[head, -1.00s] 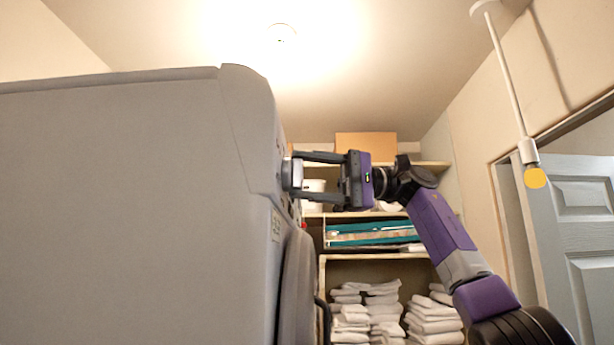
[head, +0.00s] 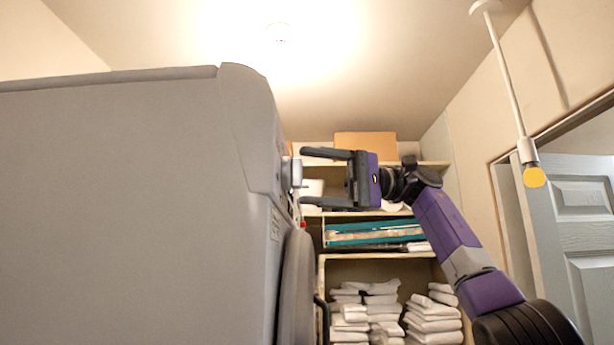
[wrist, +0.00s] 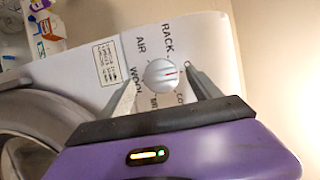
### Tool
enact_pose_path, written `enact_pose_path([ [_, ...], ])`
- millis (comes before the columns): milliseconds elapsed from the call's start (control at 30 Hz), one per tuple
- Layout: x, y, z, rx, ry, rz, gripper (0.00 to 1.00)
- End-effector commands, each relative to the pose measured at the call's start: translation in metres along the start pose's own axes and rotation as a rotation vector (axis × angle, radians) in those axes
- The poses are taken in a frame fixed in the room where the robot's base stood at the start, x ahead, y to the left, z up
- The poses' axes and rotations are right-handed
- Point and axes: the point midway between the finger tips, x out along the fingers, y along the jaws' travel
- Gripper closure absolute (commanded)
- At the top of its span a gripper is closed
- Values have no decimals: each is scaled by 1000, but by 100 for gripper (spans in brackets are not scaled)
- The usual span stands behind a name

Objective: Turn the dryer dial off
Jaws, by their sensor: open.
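The dryer (head: 120,200) fills the left of the head view, seen from its side. Its dial (head: 291,172) sticks out from the front panel as a pale knob. In the wrist view the fingers (wrist: 158,75) appear on either side of the dial.
Shelves behind hold stacks of folded white towels (head: 432,322) and a teal item (head: 372,233). A cardboard box (head: 366,145) sits on top. The dryer's round door (head: 297,285) bulges out below the panel. A grey door (head: 580,230) stands at the right.

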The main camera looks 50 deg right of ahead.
Motion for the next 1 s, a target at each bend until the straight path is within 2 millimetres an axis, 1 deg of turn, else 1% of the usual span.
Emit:
enact_pose_path([
  [33, -10, 0, 0, 2, 3, -3, 27],
  [200, -39, -1, 0, 2, 2, -3, 27],
  [400, -56, 0, 0, 1, 0, -1, 27],
  [567, -61, 1, 0, 1, -1, -1, 27],
  [1000, -60, 1, 0, 1, -1, -1, 27],
])
